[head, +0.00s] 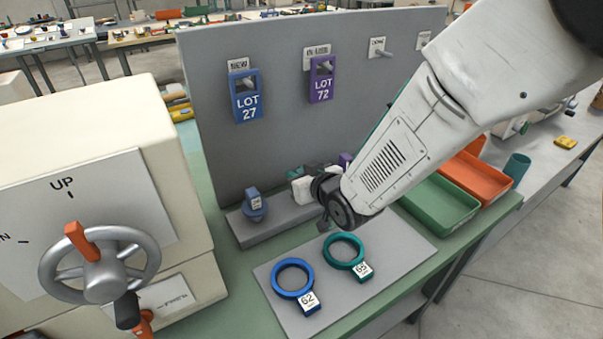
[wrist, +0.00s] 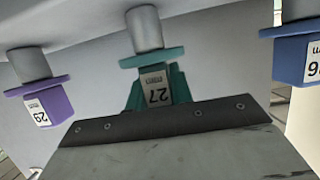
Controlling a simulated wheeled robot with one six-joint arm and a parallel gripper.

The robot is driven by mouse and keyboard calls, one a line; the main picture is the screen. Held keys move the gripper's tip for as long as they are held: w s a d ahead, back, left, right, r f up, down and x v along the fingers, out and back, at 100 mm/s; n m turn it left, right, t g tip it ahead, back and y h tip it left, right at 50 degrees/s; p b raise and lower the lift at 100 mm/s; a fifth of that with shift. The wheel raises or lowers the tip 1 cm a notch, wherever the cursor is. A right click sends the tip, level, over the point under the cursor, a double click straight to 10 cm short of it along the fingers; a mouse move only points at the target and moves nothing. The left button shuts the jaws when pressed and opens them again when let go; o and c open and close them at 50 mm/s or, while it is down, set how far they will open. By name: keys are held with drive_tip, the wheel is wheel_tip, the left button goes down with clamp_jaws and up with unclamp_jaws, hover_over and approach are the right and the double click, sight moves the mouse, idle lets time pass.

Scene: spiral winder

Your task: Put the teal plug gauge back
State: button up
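The teal plug gauge (wrist: 152,61) hangs in the middle of the wrist view, which looks upside down, with its label 27 and metal cylinder showing. Its handle runs behind the dark edge of my gripper (wrist: 165,112). In the head view, a bit of teal (head: 322,172) shows just beyond my gripper (head: 316,186), over the grey rack block (head: 285,221). The fingertips are hidden, so I cannot tell whether they close on the handle. A purple plug gauge (wrist: 42,103) and a blue plug gauge (wrist: 292,57) flank it; the blue one stands upright in the rack (head: 254,206).
A grey mat (head: 390,282) in front holds a blue ring gauge (head: 274,282) and a teal ring gauge (head: 329,250). A grey panel (head: 215,130) with lot tags rises behind the rack. A handwheel (head: 148,262) stands left; green (head: 432,207) and orange (head: 482,184) trays are right.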

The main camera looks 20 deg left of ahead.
drive_tip(key=o, duration=0.3)
drive_tip(key=shift+o, duration=0.2)
drive_tip(key=shift+r, duration=0.2)
drive_tip(key=v, duration=1.2)
